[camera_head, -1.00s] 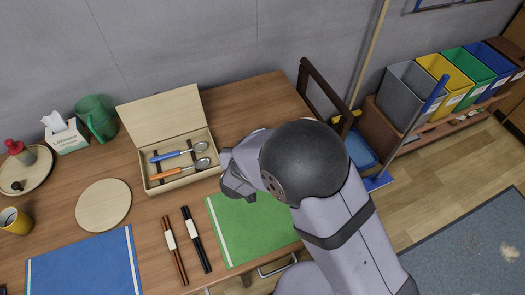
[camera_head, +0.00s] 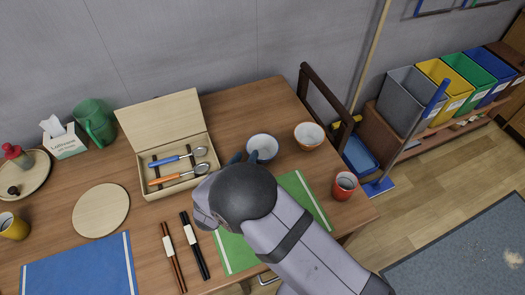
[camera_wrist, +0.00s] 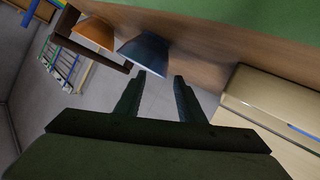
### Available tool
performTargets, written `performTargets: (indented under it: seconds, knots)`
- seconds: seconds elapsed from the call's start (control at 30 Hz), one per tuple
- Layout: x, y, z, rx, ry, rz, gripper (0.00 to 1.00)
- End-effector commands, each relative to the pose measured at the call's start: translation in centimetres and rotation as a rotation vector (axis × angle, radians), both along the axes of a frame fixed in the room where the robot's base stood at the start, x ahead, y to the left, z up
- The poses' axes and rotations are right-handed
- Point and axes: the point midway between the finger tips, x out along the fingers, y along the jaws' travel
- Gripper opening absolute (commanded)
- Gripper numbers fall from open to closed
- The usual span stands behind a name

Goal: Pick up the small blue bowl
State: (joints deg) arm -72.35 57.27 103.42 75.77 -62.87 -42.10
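The small blue bowl (camera_head: 262,149) is blue outside with a pale inside. It stands upright on the table, right of the cutlery box and behind the green mat. In the wrist view the blue bowl (camera_wrist: 146,54) is beyond the fingertips, nearer the left finger. My gripper (camera_wrist: 160,84) is open, with two dark fingers apart and nothing between them. In the head view my gripper (camera_head: 244,158) is mostly hidden behind my wrist, its finger ends close to the bowl's near left rim. I cannot tell whether they touch.
An orange bowl (camera_head: 308,137) stands right of the blue bowl, and a red cup (camera_head: 344,185) nearer the right edge. The open wooden box (camera_head: 150,185) with two spoons is to the left. A dark wooden frame (camera_head: 325,95) stands at the table's right edge.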

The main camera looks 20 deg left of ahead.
Motion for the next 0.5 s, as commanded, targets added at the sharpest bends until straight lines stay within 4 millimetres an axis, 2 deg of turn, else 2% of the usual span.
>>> performTargets:
  seconds: [0.1, 0.37, 0.5]
  knots:
    - [0.8, 0.0, -0.3, 0.000, 0.001, 0.000, 0.35]
    - [1.3, 0.1, -0.5, 0.000, 0.001, 0.000, 0.35]
    - [2.7, 0.1, -1.0, 0.000, 0.001, -0.003, 0.35]
